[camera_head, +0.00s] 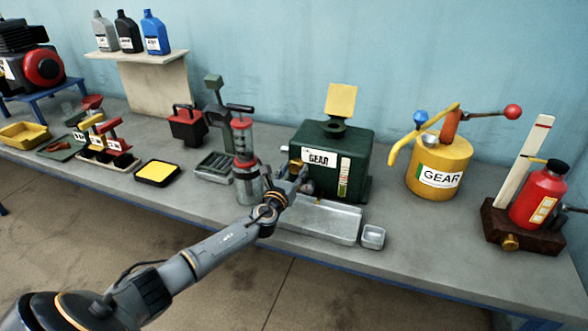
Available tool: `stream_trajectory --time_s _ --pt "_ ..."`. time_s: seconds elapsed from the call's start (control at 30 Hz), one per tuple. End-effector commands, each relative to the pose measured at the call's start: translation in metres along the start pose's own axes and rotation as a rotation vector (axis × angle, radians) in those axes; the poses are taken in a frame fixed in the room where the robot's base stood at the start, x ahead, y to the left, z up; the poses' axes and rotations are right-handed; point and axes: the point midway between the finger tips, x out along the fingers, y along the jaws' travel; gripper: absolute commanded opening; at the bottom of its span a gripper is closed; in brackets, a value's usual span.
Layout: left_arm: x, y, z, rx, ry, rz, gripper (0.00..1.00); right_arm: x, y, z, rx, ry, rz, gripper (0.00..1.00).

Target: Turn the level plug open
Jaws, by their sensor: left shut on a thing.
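A dark green gearbox (320,180) labelled GEAR stands at the middle of the bench, with a yellow plate (341,101) above its top. My left gripper (292,178) is at the lower left of its front face. The gripper is shut on a small part there, at the place of the level plug. The fingers and wrist hide the plug, so its turn angle cannot be seen. My right gripper is not in view.
A metal drip tray (325,222) and a small square dish (373,237) lie in front of the gearbox. A clear cylinder pump (244,160) stands close to its left. A yellow GEAR can (440,168) and a red bottle (538,195) stand to the right.

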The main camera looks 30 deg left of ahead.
Motion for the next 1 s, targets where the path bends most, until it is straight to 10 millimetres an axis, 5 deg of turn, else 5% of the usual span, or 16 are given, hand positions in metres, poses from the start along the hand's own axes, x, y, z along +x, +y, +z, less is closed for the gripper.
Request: stream_trajectory --time_s 0.57,0.6,0.7,1.0 --pt "-0.0006 0.0002 -0.0024 0.036 0.004 -0.001 0.13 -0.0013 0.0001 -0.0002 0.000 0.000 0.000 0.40" --pt "-0.0006 0.0002 -0.0024 0.036 0.004 -0.001 0.48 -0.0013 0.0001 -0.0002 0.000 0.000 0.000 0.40" --pt "-0.0005 0.0002 -0.0020 0.035 0.003 0.000 0.67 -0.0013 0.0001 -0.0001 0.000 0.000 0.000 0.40" --pt "-0.0005 0.0001 -0.0008 0.033 0.001 0.000 0.67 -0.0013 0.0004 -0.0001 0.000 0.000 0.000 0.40"
